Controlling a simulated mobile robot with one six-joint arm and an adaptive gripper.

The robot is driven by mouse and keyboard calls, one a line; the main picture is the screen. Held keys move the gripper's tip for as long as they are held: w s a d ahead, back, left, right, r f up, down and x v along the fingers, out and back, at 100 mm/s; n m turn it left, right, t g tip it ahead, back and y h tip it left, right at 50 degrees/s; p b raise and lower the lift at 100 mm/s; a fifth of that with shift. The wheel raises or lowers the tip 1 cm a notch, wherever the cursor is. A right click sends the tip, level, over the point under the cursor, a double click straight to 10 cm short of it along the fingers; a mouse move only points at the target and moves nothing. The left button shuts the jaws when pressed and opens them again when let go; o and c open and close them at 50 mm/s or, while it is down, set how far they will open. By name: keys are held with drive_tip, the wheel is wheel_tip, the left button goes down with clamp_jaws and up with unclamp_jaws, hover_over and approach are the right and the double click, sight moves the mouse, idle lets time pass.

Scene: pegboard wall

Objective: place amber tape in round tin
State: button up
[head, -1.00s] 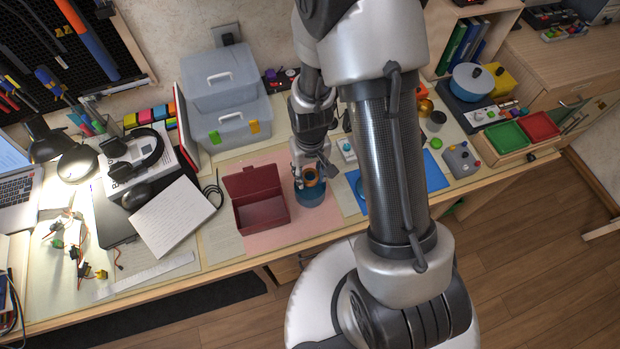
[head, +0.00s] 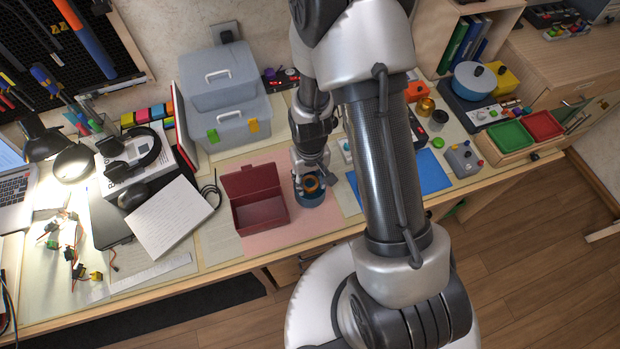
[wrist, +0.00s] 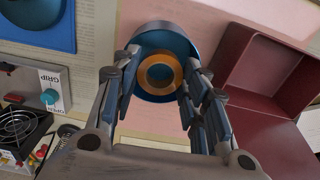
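The amber tape (wrist: 160,73) is an orange ring with a dark band inside it. It shows between my fingertips in the wrist view and, in the head view, as a small ring (head: 313,184) within the tin's outline. The round tin (wrist: 168,29) is blue and open, and stands upright on the pink mat; in the head view its blue wall (head: 311,202) shows below the tape. Whether the tape touches the tin's floor is hidden.
An open dark red box (head: 262,213) stands close left of the tin on the pink mat (head: 290,236). A blue mat (head: 432,177) lies to the right. A grey switch box (wrist: 45,88) shows at the left in the wrist view. The mat's front is clear.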

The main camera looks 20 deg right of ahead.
drive_tip(key=o, duration=0.4)
drive_tip(key=s+r+t+p, duration=0.25)
drive_tip(key=r+p, duration=0.25)
drive_tip(key=r, duration=2.3)
drive_tip(key=s+r+t, duration=0.2)
drive_tip(key=s+r, duration=0.8)
drive_tip(key=s, duration=0.2)
drive_tip(key=shift+s+r, duration=0.3)
drive_tip(key=shift+f, duration=0.15)
